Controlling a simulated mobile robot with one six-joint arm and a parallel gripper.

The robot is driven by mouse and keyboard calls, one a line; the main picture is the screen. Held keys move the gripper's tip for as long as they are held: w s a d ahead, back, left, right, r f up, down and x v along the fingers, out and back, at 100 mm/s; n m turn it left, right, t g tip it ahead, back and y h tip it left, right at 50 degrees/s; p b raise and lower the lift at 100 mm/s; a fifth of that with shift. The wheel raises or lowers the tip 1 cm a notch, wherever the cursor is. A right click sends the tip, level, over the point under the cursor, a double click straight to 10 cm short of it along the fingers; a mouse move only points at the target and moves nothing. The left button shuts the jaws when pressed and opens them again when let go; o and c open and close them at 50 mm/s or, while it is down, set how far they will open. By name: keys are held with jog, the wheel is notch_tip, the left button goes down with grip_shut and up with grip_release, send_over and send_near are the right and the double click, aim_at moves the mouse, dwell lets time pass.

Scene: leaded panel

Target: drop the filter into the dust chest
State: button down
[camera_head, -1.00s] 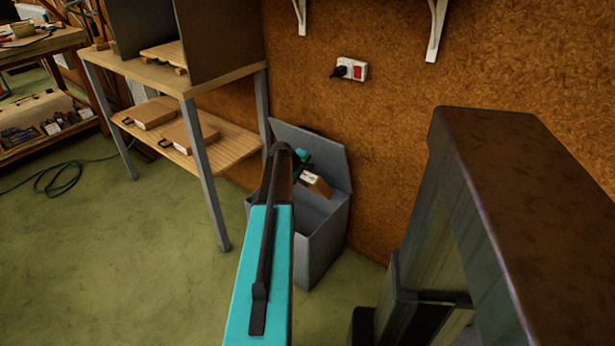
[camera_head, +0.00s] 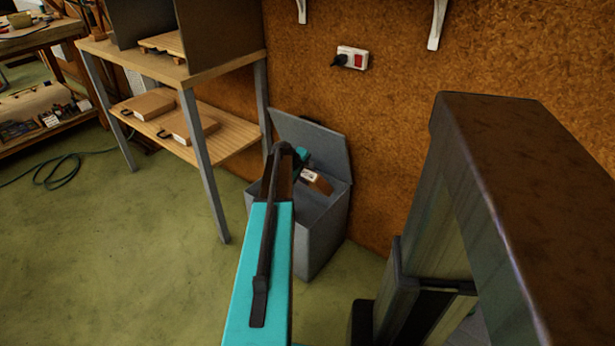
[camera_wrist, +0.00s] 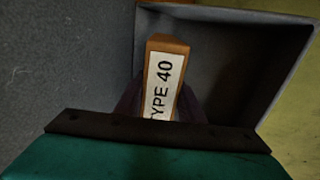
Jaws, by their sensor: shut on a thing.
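The dust chest (camera_head: 322,240) is a grey bin with its lid raised against the wall; its open inside also shows in the wrist view (camera_wrist: 250,70). The filter (camera_head: 318,182) is a small wooden-coloured block with a white label. In the wrist view the filter (camera_wrist: 166,48) stands on end between the jaws, and its label reads "TYPE 40" in part. My gripper (camera_wrist: 162,100) is shut on the filter and holds it over the chest's opening. In the head view my arm hides the jaws and part of the chest's left side.
A wooden shelf unit (camera_head: 150,70) with metal legs stands left of the chest, with wooden blocks (camera_head: 148,106) on its lower shelf. A wall socket (camera_head: 351,58) is above the chest. A green hose (camera_head: 60,172) lies on the floor at left.

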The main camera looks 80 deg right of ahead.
jog(key=c, duration=1.1)
grip_release()
jog(key=shift+w+a+r, duration=0.1)
jog(key=p+v, duration=0.1)
jog(key=v, duration=1.2)
jog(key=shift+r, duration=0.3)
jog(key=shift+f, duration=0.1)
jog(key=shift+b+x, duration=0.4)
jog(key=shift+x, duration=5.6)
jog(key=shift+f, duration=0.1)
